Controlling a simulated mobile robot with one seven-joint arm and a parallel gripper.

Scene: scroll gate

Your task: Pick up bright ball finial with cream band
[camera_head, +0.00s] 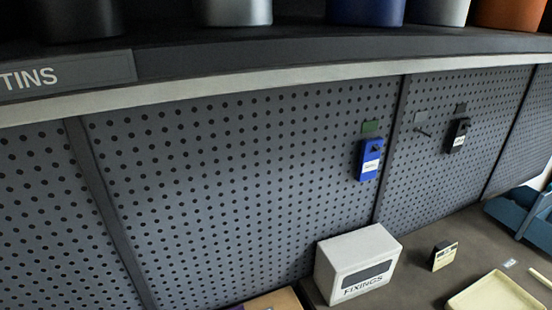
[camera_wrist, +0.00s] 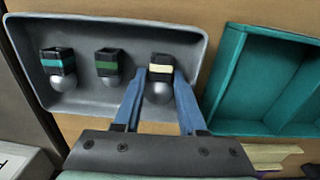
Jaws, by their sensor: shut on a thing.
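The bright ball finial with a cream band (camera_wrist: 159,91) shows in the wrist view, with a dark square socket above a shiny silver ball. It is at the right end of a grey tray (camera_wrist: 100,26). My gripper (camera_wrist: 160,76) is shut on it, with one blue finger on each side. A finial with a green band (camera_wrist: 108,67) and one with a teal band (camera_wrist: 60,68) lie to its left in the same tray. I cannot tell whether the held finial still touches the tray. The head view shows neither the finials nor my gripper.
A teal divided box (camera_wrist: 265,80) stands close to the right of the tray. In the head view, a white FIXINGS box (camera_head: 357,264), a small dark block (camera_head: 444,255) and a cream tray (camera_head: 497,294) are on the bench. A pegboard (camera_head: 240,180) rises behind.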

